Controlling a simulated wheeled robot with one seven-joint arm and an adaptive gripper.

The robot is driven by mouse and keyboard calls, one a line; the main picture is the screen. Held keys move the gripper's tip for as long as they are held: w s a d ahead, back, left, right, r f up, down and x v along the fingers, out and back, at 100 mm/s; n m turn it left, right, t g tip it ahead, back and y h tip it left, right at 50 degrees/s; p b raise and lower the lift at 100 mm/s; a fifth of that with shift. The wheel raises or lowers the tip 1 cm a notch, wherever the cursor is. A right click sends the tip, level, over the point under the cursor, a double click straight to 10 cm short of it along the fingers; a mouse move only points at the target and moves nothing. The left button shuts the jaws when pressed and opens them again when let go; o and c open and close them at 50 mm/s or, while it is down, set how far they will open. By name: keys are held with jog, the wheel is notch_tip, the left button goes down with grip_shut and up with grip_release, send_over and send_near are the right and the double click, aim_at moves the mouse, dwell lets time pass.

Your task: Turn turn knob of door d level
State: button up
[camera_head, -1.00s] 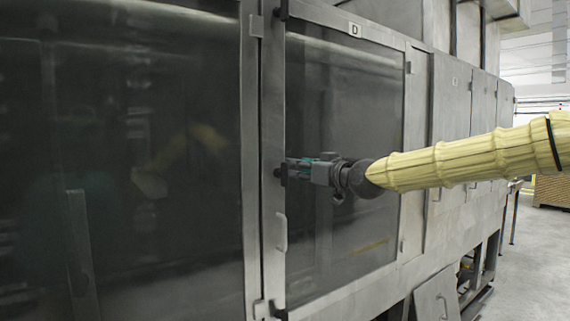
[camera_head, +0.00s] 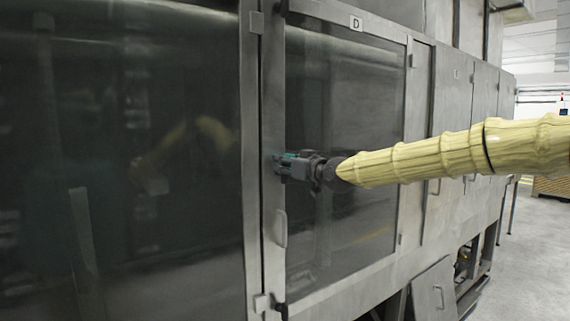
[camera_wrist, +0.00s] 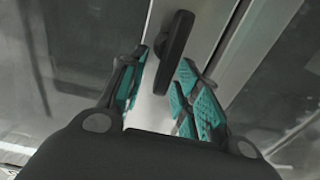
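Door D is the glazed door in a steel frame (camera_head: 408,120) marked by the D label (camera_head: 356,22). Its black, elongated knob (camera_wrist: 177,45) shows in the wrist view, lying roughly along the steel post. In the head view the knob is mostly hidden by my gripper (camera_head: 281,163), which is at the door's left edge. In the wrist view my gripper (camera_wrist: 160,90) is open, with teal-padded fingers on either side of the knob's near end. I see a gap at the right finger; contact at the left is unclear.
A bar handle (camera_head: 281,228) is on the left post below my gripper. Dark latches sit at the door's upper and lower left corners. A loose panel (camera_head: 434,291) leans at the machine's base. The floor at right (camera_head: 535,260) is clear.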

grip_shut()
jog(key=shift+d+f+m, duration=0.1)
jog(key=shift+m, duration=0.2)
jog(key=shift+w+d+f+m+b, duration=0.35)
jog(key=shift+m+b, duration=1.4)
jog(key=shift+m, duration=1.15)
jog(key=shift+w+d+f+m+b, duration=0.2)
jog(key=shift+d+f+m+b, duration=0.25)
jog(key=shift+m+b, duration=1.9)
jog(key=shift+w+d+f+m+b, duration=0.35)
jog(key=shift+m+b, duration=0.8)
jog(key=shift+m, duration=2.3)
jog(key=shift+s+a+f, duration=0.1)
grip_release()
